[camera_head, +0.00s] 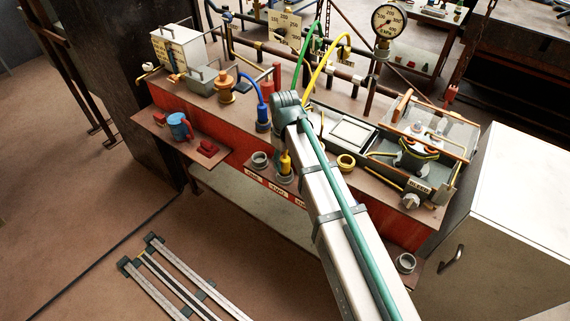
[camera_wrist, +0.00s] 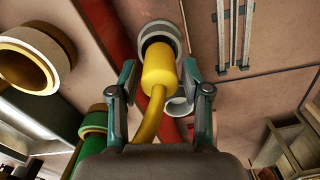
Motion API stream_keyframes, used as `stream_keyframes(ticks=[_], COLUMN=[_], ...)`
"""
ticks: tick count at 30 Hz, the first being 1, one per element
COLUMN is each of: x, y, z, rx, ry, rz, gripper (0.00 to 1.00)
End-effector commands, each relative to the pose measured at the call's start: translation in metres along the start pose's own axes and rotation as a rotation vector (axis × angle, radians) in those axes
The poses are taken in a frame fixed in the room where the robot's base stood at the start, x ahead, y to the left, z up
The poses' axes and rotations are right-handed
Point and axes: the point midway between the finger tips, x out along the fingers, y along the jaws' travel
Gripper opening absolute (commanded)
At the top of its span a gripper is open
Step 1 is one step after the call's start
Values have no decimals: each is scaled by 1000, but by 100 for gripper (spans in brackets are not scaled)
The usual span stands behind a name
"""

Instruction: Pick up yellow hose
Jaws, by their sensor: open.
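The yellow hose (camera_head: 317,67) arcs down from the pipework at the back of the bench in the head view, and part of it is hidden behind my arm. A yellow end piece (camera_head: 285,163) shows at a grey round socket (camera_head: 285,178) on the front ledge. In the wrist view, the yellow hose's thick end (camera_wrist: 159,66) lies between the fingers of my gripper (camera_wrist: 158,76), with its tip at the grey socket (camera_wrist: 162,35). The fingers are open on both sides of it, and contact cannot be told. My gripper is hidden in the head view.
A green hose (camera_head: 303,55) and a blue hose (camera_head: 252,87) stand left of the yellow one. Another grey socket (camera_head: 260,160) sits on the ledge to the left. The floor in front has free room.

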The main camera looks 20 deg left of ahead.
Motion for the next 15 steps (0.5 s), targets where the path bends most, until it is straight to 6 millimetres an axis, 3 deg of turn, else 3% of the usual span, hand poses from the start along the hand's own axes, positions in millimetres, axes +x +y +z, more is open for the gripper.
stream_keyframes(ticks=[7,15], x=[22,26], y=[0,0], z=[1,1], rx=[0,0], ry=[0,1], rz=[0,0], gripper=[48,48])
